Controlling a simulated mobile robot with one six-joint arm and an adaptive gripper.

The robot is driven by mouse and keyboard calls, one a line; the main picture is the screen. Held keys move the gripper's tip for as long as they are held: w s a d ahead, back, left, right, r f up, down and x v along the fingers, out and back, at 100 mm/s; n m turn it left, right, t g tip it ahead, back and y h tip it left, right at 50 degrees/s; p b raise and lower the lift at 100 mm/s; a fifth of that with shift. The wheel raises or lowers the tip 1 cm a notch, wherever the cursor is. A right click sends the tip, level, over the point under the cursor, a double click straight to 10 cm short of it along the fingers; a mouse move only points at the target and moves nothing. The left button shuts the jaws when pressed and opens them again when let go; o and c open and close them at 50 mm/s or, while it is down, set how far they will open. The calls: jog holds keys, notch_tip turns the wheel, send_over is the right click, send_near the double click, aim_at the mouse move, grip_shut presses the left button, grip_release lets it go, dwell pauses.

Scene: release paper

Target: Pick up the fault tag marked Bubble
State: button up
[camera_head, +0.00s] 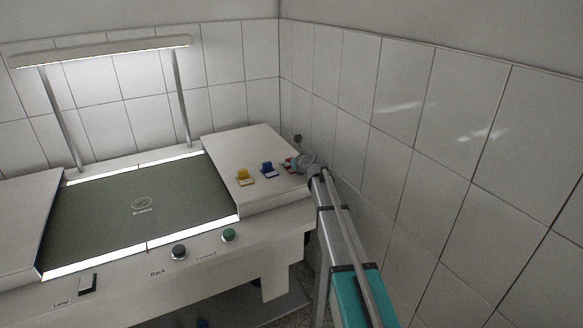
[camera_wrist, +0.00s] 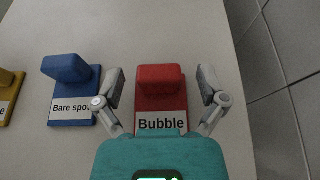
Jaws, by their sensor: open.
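The red fault tag marked Bubble (camera_wrist: 161,88) stands on the white top, with its white label at its near side in the wrist view. My gripper (camera_wrist: 163,85) is open, with one finger on each side of the red tag. In the head view my gripper (camera_head: 292,163) is at the right end of the row of tags and hides most of the red tag (camera_head: 287,164).
A blue tag marked Bare spot (camera_wrist: 72,88) stands left of the red one, and a yellow tag (camera_head: 244,177) further left. A tiled wall (camera_head: 345,100) rises close on the right. The dark green inspection surface (camera_head: 110,215) lies left of the white top (camera_head: 240,142).

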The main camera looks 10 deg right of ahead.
aim_at(292, 172)
dwell(0.4)
jog(key=c, duration=1.1)
jog(key=shift+r, duration=0.25)
notch_tip(292, 172, up, 2)
jog(key=p, duration=0.2)
jog(key=shift+p, duration=0.3)
jog(key=s+r+p, duration=0.3)
jog(key=s, duration=0.1)
jog(key=s+r+p, duration=0.4)
jog(key=s, duration=0.1)
jog(key=s+r+p, duration=0.3)
jog(key=s, duration=0.2)
jog(key=shift+a+r, duration=0.25)
jog(key=shift+r, duration=0.05)
